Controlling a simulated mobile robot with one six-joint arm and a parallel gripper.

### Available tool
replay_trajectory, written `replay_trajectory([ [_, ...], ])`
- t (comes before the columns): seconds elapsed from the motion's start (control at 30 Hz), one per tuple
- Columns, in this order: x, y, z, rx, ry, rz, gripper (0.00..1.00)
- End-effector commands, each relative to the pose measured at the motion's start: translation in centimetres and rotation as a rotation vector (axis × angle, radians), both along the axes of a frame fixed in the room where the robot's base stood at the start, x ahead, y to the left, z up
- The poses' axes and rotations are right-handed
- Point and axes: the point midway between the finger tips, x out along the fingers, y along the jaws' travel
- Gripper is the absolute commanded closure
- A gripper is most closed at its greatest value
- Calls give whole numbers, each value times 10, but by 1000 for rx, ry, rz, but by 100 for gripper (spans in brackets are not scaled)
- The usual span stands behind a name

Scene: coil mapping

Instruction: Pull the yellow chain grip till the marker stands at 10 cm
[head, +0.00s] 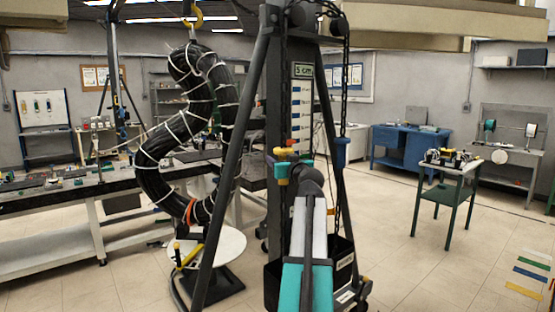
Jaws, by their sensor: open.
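My gripper (289,160) is open in the middle of the head view, at the end of my grey and teal arm. A small yellow piece (281,173), which looks like the yellow chain grip, shows at its left side. I cannot tell whether the fingers are around it, touching it or only in front of it. A blue grip (342,152) hangs on the right chain. Behind is an upright scale board (301,112) with blue marks. A sign at its top reads "5 cm" (304,71). I cannot make out the marker; my arm covers the lower board.
A dark hoist frame (232,150) stands around the chains, with a black bin (343,262) at its foot. A thick black coil (200,120) with white ties hangs left from a yellow hook (192,15). Floor (430,265) is free at the right, near a small table (449,168).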

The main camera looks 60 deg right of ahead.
Motion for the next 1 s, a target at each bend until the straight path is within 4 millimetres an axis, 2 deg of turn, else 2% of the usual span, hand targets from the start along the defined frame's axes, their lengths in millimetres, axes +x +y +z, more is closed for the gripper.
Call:
replay_trajectory([
  [0.4, 5, -3, 0, 0, 0, 1, 53],
  [0.47, 5, -3, 0, 0, 0, 1, 60],
  [0.7, 5, -3, 0, 0, 0, 2, 100],
  [0.77, 5, -2, 0, 1, 1, 2, 100],
  [0.8, 5, 13, -2, -1, 1, 4, 100],
  [0.87, 7, 4, -1, 1, 1, 5, 100],
  [1.0, 9, 2, -3, 1, 0, 8, 100],
])
